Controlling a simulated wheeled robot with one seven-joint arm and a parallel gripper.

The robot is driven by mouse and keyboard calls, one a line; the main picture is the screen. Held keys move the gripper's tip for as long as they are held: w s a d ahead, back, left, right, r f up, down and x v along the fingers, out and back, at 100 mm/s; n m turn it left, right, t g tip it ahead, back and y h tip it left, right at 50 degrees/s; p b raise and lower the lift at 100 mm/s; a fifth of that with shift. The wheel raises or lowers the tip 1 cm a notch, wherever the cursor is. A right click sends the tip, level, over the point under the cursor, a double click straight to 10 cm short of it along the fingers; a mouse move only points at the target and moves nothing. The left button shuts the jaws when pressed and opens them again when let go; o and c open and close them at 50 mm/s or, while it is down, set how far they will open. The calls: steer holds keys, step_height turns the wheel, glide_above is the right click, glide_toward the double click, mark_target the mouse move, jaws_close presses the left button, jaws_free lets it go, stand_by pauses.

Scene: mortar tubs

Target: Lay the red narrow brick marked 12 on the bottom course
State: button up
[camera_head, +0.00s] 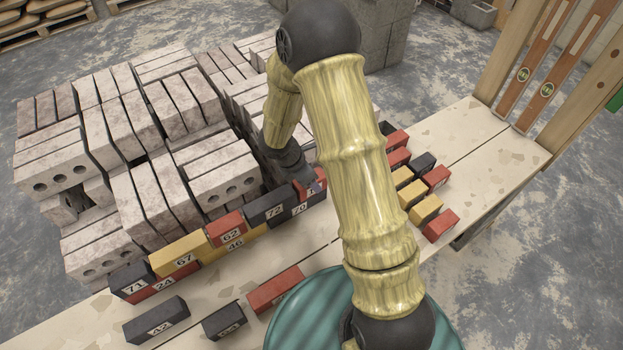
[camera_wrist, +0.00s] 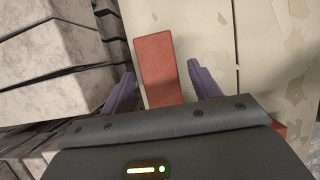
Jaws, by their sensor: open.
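A red brick (camera_wrist: 158,70) lies between the spread fingers of my gripper (camera_wrist: 162,88) in the wrist view, with a gap to the right finger. In the head view a red brick (camera_head: 313,188) with a partly hidden label, its first digit like a 1, is at the far end of the brick row, just under my gripper (camera_head: 298,172). I cannot read the full number or tell whether it rests on the bottom course. Dark brick 70 (camera_head: 301,209) adjoins it in the lower course, which also has yellow 46 (camera_head: 235,244) and red 24 (camera_head: 164,284).
The upper course holds 71 (camera_head: 134,277), 67 (camera_head: 182,258), 62 (camera_head: 229,229) and 72 (camera_head: 272,211). Pale perforated bricks (camera_head: 150,130) are stacked behind. Loose bricks, including 42 (camera_head: 157,323), lie in front. A teal tub (camera_head: 310,318) stands nearby; several coloured bricks (camera_head: 425,207) are at right.

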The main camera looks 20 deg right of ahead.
steer(key=p+v, duration=0.1)
steer(key=v, duration=0.7)
steer(key=s+d+r+m+y, duration=0.2)
steer(key=s+r+m, duration=0.3)
steer(key=m, duration=0.5)
steer(key=s+d+r+m+t+y, duration=0.1)
steer(key=s+d+r+m+y, duration=0.1)
steer(key=s+r+m, duration=0.3)
steer(key=s+m, duration=0.3)
steer(key=m, duration=0.3)
steer(key=shift+d+m, duration=0.2)
steer(key=shift+m, duration=0.1)
